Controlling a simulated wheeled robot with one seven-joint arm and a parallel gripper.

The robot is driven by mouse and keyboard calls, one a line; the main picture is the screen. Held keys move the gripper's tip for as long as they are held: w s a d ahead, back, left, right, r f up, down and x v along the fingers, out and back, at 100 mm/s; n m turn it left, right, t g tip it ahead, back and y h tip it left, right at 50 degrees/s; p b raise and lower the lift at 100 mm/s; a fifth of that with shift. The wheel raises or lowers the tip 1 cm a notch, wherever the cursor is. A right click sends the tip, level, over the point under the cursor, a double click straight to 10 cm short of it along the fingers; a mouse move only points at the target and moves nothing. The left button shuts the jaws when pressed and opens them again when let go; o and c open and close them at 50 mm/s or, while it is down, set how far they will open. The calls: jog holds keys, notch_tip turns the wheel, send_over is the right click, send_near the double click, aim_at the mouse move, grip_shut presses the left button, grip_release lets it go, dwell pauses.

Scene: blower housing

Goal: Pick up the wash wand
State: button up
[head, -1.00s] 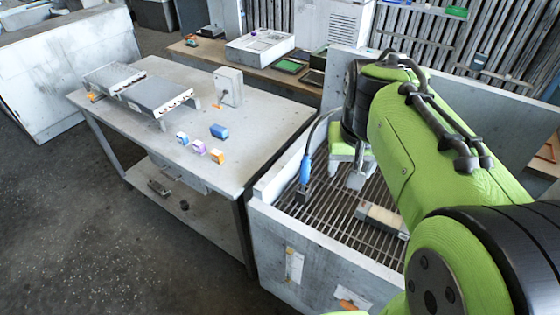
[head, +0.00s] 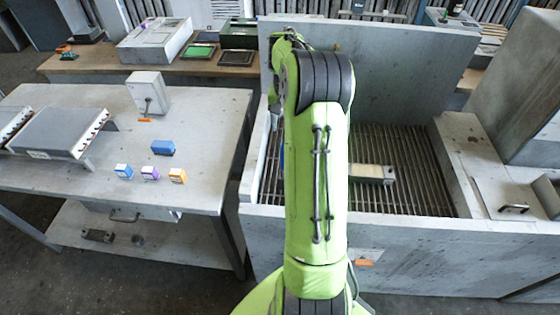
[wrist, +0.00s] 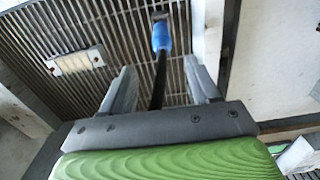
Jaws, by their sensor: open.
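The wash wand (wrist: 161,38) shows in the wrist view as a blue grip with a dark end above it. A black hose or stem runs down from it between my gripper's fingers. My gripper (wrist: 158,75) is open, with a finger on each side of the black length and gaps to both. The blue grip is beyond the fingertips, near the slatted grate. In the head view my arm hides my gripper and nearly all of the wand; only a sliver of blue shows at the arm's left edge.
The grated basin (head: 350,228) has raised grey walls around it. A pale block-like part (head: 372,173) lies on its grate. A grey table (head: 215,140) at left carries small coloured boxes and a metal unit. A ledge (head: 470,150) borders the basin at right.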

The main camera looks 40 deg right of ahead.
jog(key=f, duration=0.6)
jog(key=shift+w+a+f, duration=0.15)
jog(key=shift+w+a, duration=0.05)
jog(key=shift+w, duration=0.1)
jog(key=f, duration=0.5)
jog(key=shift+s+a, duration=0.1)
jog(key=shift+s, duration=0.2)
jog(key=shift+w+f, duration=0.1)
jog(key=shift+f, duration=0.25)
jog(key=shift+r, duration=0.1)
grip_shut()
